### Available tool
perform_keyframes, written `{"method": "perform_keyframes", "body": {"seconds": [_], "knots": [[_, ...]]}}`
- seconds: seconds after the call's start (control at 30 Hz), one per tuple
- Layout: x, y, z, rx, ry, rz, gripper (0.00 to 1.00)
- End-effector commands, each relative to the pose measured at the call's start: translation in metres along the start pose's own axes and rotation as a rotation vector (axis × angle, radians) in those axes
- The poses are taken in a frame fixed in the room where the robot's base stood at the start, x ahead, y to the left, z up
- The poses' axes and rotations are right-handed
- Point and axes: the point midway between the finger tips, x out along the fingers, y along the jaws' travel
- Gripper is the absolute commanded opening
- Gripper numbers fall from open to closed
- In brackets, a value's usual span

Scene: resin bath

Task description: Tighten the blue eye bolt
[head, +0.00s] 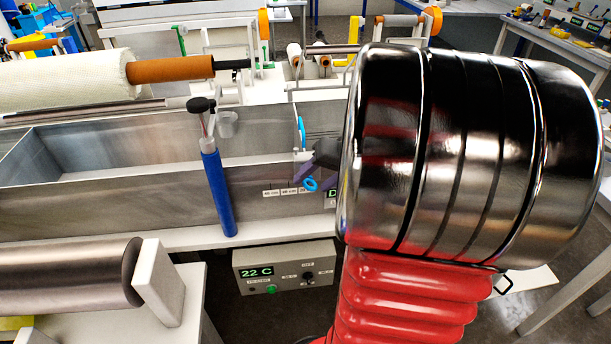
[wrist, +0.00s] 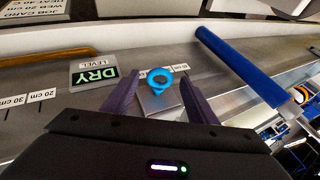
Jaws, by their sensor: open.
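The blue eye bolt (head: 310,184) is at the front wall of the metal resin bath (head: 120,205), beside my arm in the head view. In the wrist view the blue eye bolt (wrist: 151,81) shows its ring close up, with a small blue tab at its right. My gripper (wrist: 159,84) is open, its two purple fingers on either side of the ring. I see gaps between the ring and both fingers. In the head view my arm hides most of the gripper; a purple finger shows near the bolt. The bolt's shank is hidden.
A blue upright tube (head: 218,190) stands at the bath front, left of the bolt. A DRY level sign (wrist: 93,68) and scale labels are on the bath wall. A control box (head: 285,268) reading 22 C is below. Another blue part (head: 301,132) is above the bolt.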

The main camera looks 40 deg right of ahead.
Motion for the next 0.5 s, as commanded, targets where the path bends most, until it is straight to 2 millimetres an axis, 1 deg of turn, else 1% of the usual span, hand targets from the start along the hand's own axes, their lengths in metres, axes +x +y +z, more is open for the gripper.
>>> {"method": "perform_keyframes", "body": {"seconds": [0.1,0.37,0.5], "knots": [[0.005,-0.0001,0.0,0.0,0.001,0.001,0.52],[0.0052,0.0003,-0.0002,0.001,0.001,0.001,0.52],[0.005,0.0005,-0.0003,0.001,0.001,0.001,0.42]]}}
